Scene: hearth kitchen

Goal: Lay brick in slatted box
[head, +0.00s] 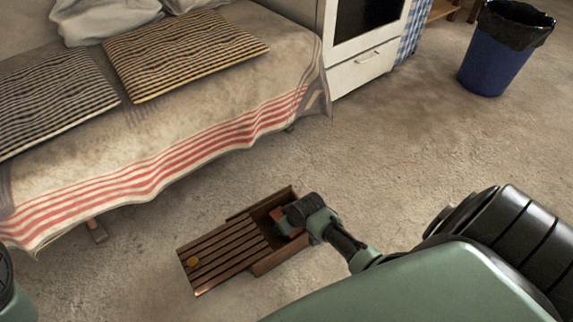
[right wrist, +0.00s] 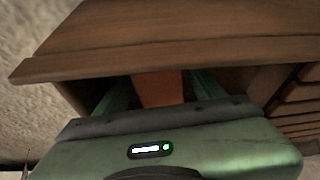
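The slatted box (head: 283,256) is a brown wooden box on the floor. Its slatted lid (head: 222,252), with a small yellow knob, lies slid to the left, leaving the right end open. My right gripper (head: 287,222) reaches into this open end. The red-orange brick (head: 281,221) shows at its fingertips, partly hidden by the gripper. In the right wrist view the brick (right wrist: 158,88) sits between the two green fingers, which appear to press its sides, beneath the box's wooden wall (right wrist: 170,45). Whether the brick touches the box floor is hidden.
A bed or couch (head: 160,140) with a red-striped cover and striped cushions stands behind the box. A white oven cabinet (head: 362,68) and a blue bin (head: 492,62) are farther back. The concrete floor around the box is clear.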

